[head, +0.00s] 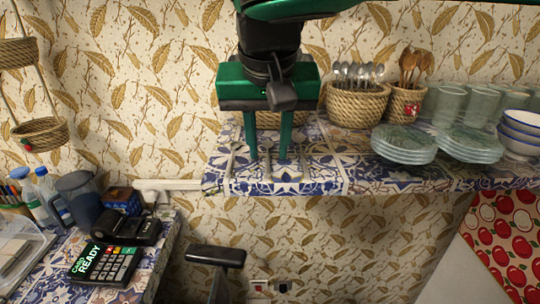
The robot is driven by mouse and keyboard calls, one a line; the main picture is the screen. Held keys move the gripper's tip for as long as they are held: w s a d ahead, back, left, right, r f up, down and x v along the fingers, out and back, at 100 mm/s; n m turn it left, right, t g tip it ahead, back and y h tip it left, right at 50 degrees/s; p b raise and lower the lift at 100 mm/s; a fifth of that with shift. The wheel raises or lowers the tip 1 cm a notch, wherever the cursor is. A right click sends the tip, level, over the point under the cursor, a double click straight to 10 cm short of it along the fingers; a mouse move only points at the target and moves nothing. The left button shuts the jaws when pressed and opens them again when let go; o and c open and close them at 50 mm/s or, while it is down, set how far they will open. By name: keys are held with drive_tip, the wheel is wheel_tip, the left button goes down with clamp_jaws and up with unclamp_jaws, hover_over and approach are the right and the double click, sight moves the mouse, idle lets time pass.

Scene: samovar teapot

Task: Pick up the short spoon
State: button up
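My gripper (268,158) is green and points down over the tiled counter. Its two fingers are apart, with no object visibly held between them.
The blue-and-white tiled counter (365,181) ends at a front edge close to the utensils. A basket of metal spoons (357,104) and a basket of wooden utensils (404,104) stand behind right. Stacked glass plates (403,143) and bowls (521,131) are further right. A partly hidden basket is behind my gripper.

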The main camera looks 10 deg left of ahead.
clamp_jaws()
drive_tip(key=shift+r, duration=0.1)
idle(0.4)
